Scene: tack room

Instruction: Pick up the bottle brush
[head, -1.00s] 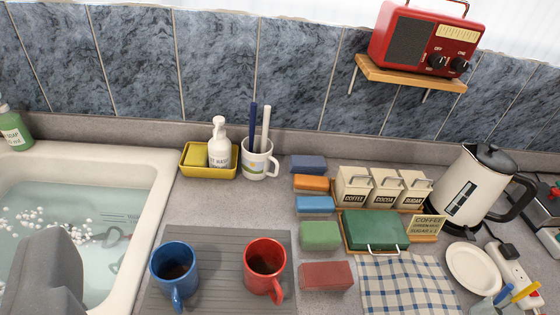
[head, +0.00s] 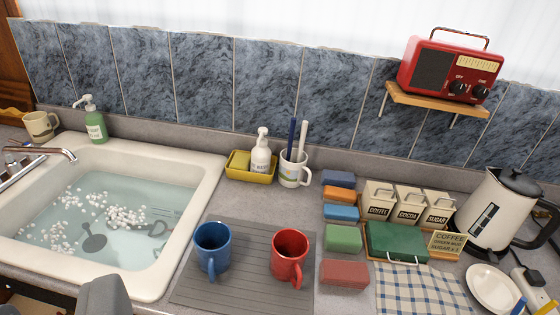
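No bottle brush can be clearly made out. A white mug (head: 293,168) behind the drainer holds two upright handles, one dark blue (head: 292,138) and one white (head: 302,139). Their lower ends are hidden inside the mug, so I cannot tell whether either is the brush. Dark shapes (head: 94,237) lie under the water in the sink and are hard to identify. A grey part of my gripper (head: 104,297) shows at the lower left edge, in front of the sink and apart from the mug. Its fingertips are not clearly visible.
The sink (head: 208,190) is at left. A blue mug (head: 212,248) and red mug (head: 289,254) stand on the grey drainer (head: 240,290). A yellow tray (head: 249,177) with a white pump bottle (head: 261,152) touches or nearly touches the white mug. Sponges, canisters and a kettle (head: 492,208) fill the right.

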